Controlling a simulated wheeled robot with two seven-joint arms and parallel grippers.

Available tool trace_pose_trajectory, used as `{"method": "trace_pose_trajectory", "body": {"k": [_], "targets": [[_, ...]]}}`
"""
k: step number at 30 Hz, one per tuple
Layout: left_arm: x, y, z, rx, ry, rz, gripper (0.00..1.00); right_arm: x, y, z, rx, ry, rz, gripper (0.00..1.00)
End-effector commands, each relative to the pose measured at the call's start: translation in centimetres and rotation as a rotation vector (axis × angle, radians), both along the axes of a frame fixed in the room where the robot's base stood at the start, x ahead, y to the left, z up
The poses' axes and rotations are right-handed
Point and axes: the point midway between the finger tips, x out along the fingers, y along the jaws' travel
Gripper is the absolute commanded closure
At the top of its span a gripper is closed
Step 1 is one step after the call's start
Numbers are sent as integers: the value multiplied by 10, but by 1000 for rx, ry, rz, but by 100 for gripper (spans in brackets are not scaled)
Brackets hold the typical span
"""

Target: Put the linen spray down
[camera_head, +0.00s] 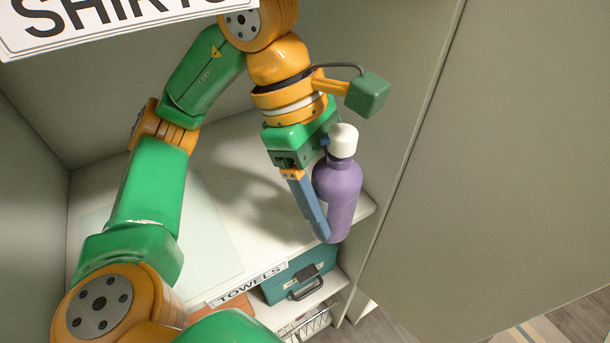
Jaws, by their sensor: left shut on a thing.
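The linen spray, a purple bottle with a white cap (340,190), is upright, slightly tilted in the picture. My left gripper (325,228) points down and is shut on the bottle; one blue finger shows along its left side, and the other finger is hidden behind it. The bottle overlaps the front edge of the white shelf (262,205) in the picture. I cannot tell whether its base touches the shelf. My right gripper is not in view.
A "TOWELS" label (252,285) is on the shelf's front edge. Below it are a teal case with a handle (300,278) and a wire basket (308,325). A "SHIRTS" label (90,18) hangs at top left. A grey panel (490,150) stands on the right. The shelf's middle is clear.

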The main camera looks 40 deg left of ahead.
Motion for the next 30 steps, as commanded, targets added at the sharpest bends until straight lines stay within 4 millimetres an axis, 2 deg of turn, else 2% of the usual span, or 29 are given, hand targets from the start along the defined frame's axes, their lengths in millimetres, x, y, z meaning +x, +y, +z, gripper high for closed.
{"method": "trace_pose_trajectory", "body": {"k": [6,10,17,27,28,30], "targets": [[17,40,2,-2,2,7,100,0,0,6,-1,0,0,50],[22,53,1,0,1,2,100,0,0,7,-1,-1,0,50],[23,56,-34,1,1,1,100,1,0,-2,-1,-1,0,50],[23,55,-39,-1,-1,0,100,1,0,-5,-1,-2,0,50],[23,56,-39,-1,0,0,29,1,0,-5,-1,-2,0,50],[23,56,-38,-1,-1,0,10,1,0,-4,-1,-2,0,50]]}}
